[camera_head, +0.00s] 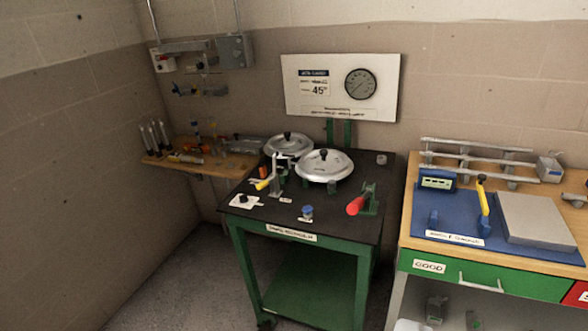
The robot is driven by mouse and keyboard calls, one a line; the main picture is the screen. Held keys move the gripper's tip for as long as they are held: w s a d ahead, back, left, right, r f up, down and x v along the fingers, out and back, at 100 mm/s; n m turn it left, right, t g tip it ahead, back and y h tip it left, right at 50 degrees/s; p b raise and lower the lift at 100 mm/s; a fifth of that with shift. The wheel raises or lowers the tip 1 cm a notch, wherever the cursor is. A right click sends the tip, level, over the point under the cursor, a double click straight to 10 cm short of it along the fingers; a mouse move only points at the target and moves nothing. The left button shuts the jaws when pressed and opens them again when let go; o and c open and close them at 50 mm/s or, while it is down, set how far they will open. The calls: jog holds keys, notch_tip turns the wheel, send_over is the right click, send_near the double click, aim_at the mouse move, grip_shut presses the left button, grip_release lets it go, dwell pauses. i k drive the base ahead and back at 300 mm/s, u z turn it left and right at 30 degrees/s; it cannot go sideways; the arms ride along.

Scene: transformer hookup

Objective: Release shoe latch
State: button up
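No part is plainly labelled as the shoe latch, and I cannot tell which one it is. On the black-topped green cart (240,226) stands a silver upright fixture with a yellow-tipped lever (264,184). A green fixture with a red handle (357,205) sits at the cart's right front. A small blue-capped piece (307,212) lies near the front edge, and a white plate with a dark knob (244,201) lies at the left front. Two silver round lids with black knobs, a nearer one (324,166) and a farther one (287,144), stand at the back. My gripper is not in view.
A wooden bench (553,157) at right holds a blue mat (428,223), a grey block (536,220) and a yellow-handled lever (483,196). A wooden shelf (204,169) with tools is at back left. A gauge board (340,87) hangs behind. Floor at left front is clear.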

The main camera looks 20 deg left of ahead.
aim_at(288, 156)
jog(key=k, duration=0.85)
jog(key=u, duration=0.5)
jog(key=i, duration=1.7)
